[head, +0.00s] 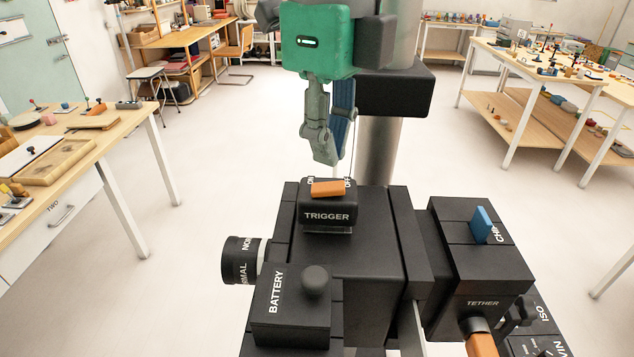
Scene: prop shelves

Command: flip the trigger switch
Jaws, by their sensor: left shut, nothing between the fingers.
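The trigger switch is an orange rocker (328,188) on a black box (327,216) lettered TRIGGER, with ON at its left end and OFF at its right. The box sits on top of a black camera-like device (365,245). The rocker looks tilted, its right end a little higher. My left gripper (326,160), with a green housing above it, points down just behind and above the rocker. Its fingers are shut and empty. It looks close to the switch, but I cannot tell whether it touches. My right gripper is not in view.
The device also carries a battery box (290,310) with a round knob, a side dial (241,261), a blue lever (486,224) and a tether block (483,303) with an orange plug. Wooden tables stand left (90,148) and right (540,63). Pale floor lies between.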

